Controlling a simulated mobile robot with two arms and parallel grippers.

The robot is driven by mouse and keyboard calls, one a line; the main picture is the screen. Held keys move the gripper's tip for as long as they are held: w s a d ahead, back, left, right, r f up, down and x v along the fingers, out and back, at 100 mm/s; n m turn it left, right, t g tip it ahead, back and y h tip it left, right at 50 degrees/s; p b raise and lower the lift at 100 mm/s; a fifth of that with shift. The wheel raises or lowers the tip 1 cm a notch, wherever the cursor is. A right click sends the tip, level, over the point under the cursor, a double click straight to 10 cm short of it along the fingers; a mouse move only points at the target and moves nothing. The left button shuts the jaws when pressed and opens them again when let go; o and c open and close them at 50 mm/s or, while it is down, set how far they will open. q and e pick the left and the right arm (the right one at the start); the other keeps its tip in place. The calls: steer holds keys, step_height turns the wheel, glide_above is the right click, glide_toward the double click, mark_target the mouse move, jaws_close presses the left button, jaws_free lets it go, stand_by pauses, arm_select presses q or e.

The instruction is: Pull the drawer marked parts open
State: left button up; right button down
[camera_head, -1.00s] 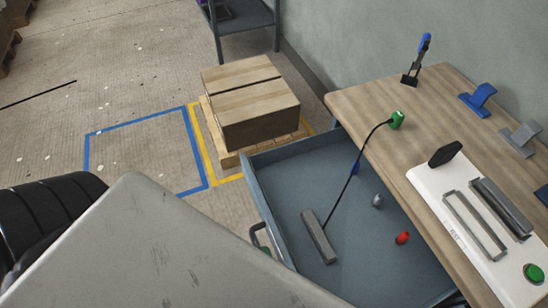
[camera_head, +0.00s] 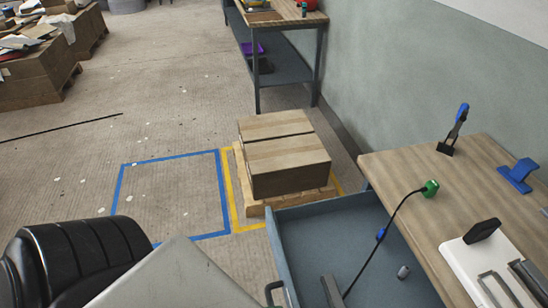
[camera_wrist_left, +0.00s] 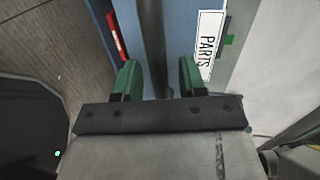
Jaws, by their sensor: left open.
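A blue-grey drawer (camera_head: 276,248) stands pulled out from under the wooden bench in the head view. Its dark handle (camera_head: 272,291) shows at the lower edge, partly hidden by my arm. In the left wrist view a white label reading PARTS (camera_wrist_left: 208,45) is on a blue-grey front (camera_wrist_left: 182,22). My left gripper (camera_wrist_left: 160,78) has green fingers and is open. A dark bar (camera_wrist_left: 151,35), which looks like the handle, runs between the fingers; I cannot tell whether they touch it. My right gripper is in neither view.
A grey block (camera_head: 331,291) and a small grey piece (camera_head: 403,272) lie in the drawer. A cardboard box (camera_head: 285,160) on a pallet stands beyond it. The bench (camera_head: 420,170) is at right. The blue-taped floor area (camera_head: 170,195) is clear.

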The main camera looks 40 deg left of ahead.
arm_select(q)
steer(key=b+v, duration=0.1)
steer(key=v, duration=0.9)
steer(key=shift+s+a, duration=0.15)
steer(key=shift+s, duration=0.1)
